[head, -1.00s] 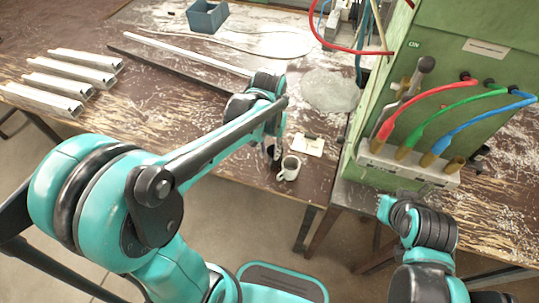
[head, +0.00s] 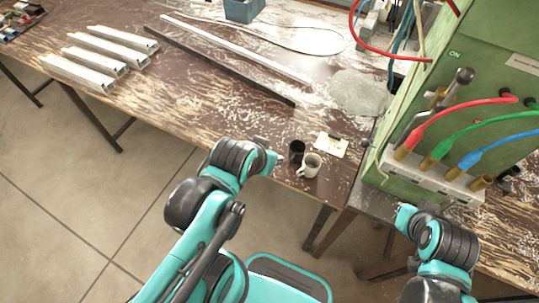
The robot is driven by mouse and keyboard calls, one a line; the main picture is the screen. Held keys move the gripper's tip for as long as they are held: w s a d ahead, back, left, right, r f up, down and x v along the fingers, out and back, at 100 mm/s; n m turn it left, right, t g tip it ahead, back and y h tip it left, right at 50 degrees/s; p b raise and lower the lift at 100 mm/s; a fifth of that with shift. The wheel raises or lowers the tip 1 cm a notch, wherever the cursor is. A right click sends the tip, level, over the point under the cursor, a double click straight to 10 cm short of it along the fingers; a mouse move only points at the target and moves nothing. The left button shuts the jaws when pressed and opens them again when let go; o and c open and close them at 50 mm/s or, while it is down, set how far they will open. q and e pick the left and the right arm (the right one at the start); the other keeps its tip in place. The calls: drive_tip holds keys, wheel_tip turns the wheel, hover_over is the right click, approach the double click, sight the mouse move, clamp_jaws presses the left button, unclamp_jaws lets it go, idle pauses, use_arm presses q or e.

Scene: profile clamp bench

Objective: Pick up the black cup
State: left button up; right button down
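The black cup (head: 296,152) stands upright on the brown worktable near its front edge. It is directly behind and left of a white mug (head: 310,167); I cannot tell whether they touch. My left gripper (head: 275,160) is just left of the black cup, apart from it, with its tip pointing toward it. The fingers are small and partly hidden by the wrist, so their opening does not show. My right gripper (head: 402,211) is at the lower right, away from the cups, beside the green machine; its opening does not show either.
A white card or pad (head: 331,145) lies right of the cups. The green machine (head: 440,110) with red, green and blue cables stands at the right. Long bars (head: 235,50) and several metal profiles (head: 100,55) lie farther back and left. The table left of the cups is fairly clear.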

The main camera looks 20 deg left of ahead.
use_arm(q)
drive_tip(key=shift+f, duration=0.15)
drive_tip(key=o, duration=1)
drive_tip(key=shift+w+f, duration=0.15)
drive_tip(key=shift+o, duration=0.8)
drive_tip(key=w+f+m+g+h+b, duration=0.1)
drive_tip(key=w+f+m+g+h, duration=0.1)
drive_tip(key=w, duration=0.1)
drive_tip(key=shift+d+f+b, duration=0.3)
drive_tip(key=shift+f+b, duration=0.05)
drive_tip(key=shift+f, duration=0.05)
drive_tip(key=m+h+b, duration=0.4)
drive_tip(key=m+h, duration=0.7)
drive_tip(key=m, duration=0.1)
approach(292, 146)
drive_tip(key=d+r, duration=0.1)
drive_tip(key=s+d+r, duration=0.1)
drive_tip(key=d, duration=0.1)
drive_tip(key=shift+s, duration=0.15)
drive_tip(key=b+x, duration=0.2)
drive_tip(key=x, duration=0.5)
drive_tip(key=shift+f, duration=0.2)
drive_tip(key=shift+w+d, duration=0.15)
drive_tip(key=shift+w, duration=0.1)
